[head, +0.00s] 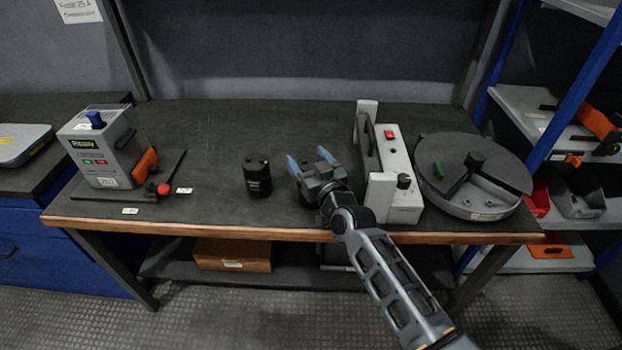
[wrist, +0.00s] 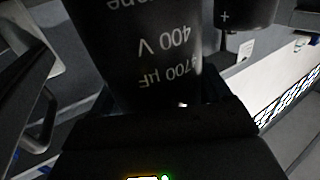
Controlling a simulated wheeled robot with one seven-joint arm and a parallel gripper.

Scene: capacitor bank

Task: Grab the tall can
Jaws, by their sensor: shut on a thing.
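In the wrist view a black can (wrist: 140,60) fills the upper middle, right up against my gripper. Its white print reads 400 V and a µF value, upside down in the picture. My gripper (head: 311,161) is shut on this can. In the head view the held can is hard to make out between the blue fingertips, and I cannot tell whether it touches the bench. A second black can (head: 257,177) stands upright on the bench, left of my gripper and apart from it. Another dark can with a plus mark (wrist: 245,12) shows at the wrist view's top right.
A grey upright fixture with a red button (head: 397,160) stands close to the right of my gripper. A round dark turntable (head: 480,200) is beyond it. A grey tester (head: 103,150) with an orange lever is at the left. The bench (head: 220,135) behind the standing can is clear.

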